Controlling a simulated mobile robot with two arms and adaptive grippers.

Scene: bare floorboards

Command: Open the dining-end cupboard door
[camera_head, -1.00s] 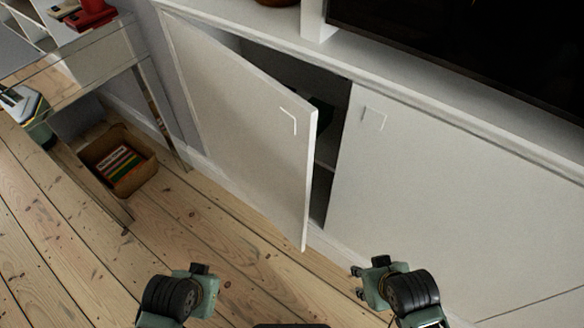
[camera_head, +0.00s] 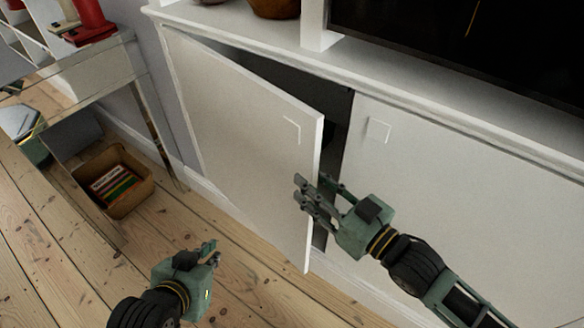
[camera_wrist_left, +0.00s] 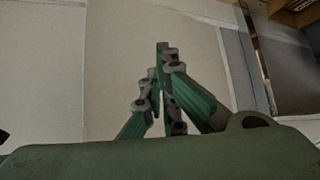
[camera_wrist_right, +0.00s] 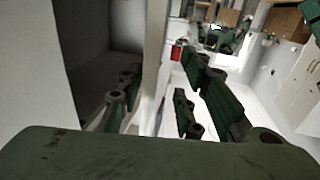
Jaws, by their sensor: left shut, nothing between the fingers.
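The white cupboard door (camera_head: 245,125) stands ajar, hinged at its left side, with a dark gap along its free right edge. A small square handle outline (camera_head: 292,128) is near that edge. My right gripper (camera_head: 318,195) is open at the free edge, with fingers on both sides of it. In the right wrist view the door edge (camera_wrist_right: 156,70) runs upright between the fingers; whether they touch it I cannot tell. My left gripper (camera_head: 211,252) is shut and empty, low over the floor in front of the door. Its closed fingers show in the left wrist view (camera_wrist_left: 163,75).
A second, closed white door (camera_head: 450,190) adjoins on the right, under the cupboard top (camera_head: 230,35) and a dark screen (camera_head: 470,50). A desk (camera_head: 85,65) and a basket of books (camera_head: 118,205) stand left. The floorboards before the door are clear.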

